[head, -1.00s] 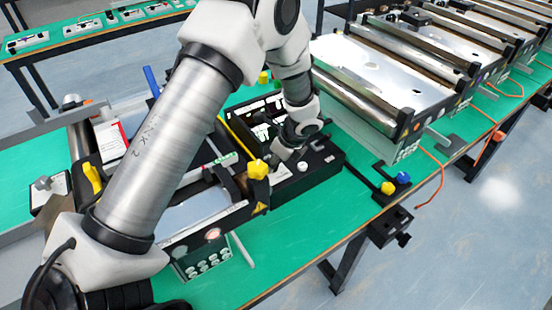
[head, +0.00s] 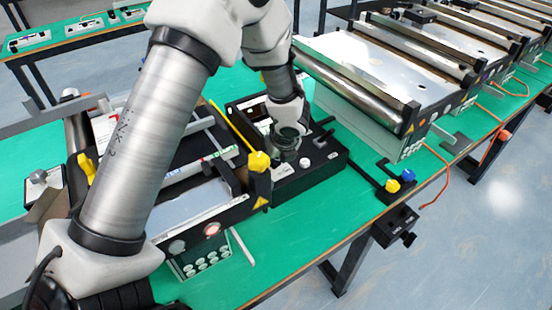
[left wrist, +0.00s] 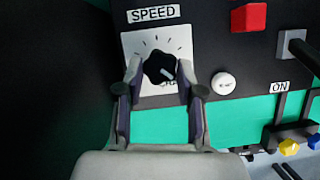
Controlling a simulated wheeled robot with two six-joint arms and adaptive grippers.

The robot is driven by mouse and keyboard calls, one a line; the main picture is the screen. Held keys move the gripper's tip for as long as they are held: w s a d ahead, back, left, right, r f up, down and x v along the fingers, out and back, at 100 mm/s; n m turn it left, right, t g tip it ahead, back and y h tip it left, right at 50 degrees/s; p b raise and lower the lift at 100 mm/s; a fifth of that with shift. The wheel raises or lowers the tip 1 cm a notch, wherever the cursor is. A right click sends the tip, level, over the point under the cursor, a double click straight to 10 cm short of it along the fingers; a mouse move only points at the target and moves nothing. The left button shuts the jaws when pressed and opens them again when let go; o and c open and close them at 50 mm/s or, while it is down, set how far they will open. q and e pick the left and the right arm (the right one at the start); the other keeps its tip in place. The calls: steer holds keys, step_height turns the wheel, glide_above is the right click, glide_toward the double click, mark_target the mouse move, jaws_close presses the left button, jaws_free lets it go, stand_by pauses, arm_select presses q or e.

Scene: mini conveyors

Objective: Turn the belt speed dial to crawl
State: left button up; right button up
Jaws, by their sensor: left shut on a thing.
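The speed dial (left wrist: 159,67) is a black lobed knob on a white square plate with tick marks, under a "SPEED" label, in the left wrist view. Its white pointer line slants to the lower right. Small lettering below the knob is partly covered and unreadable. My left gripper (left wrist: 160,70) has one finger on each side of the knob and is shut on it. In the head view my left gripper (head: 287,152) points down at the black control box (head: 318,172) and hides the dial. My right gripper is not in view.
A white round button (left wrist: 223,83), a red square button (left wrist: 248,17) and a grey lever (left wrist: 290,44) sit right of the dial. A yellow knob (head: 258,162) stands close left of my gripper. Conveyors (head: 365,70) fill the back right.

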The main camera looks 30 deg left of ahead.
arm_select(q)
steer(key=shift+f, duration=0.1)
steer(key=o, duration=1.1)
steer(key=shift+o, duration=0.3)
steer(key=shift+a, duration=0.1)
steer(key=v, duration=1.2)
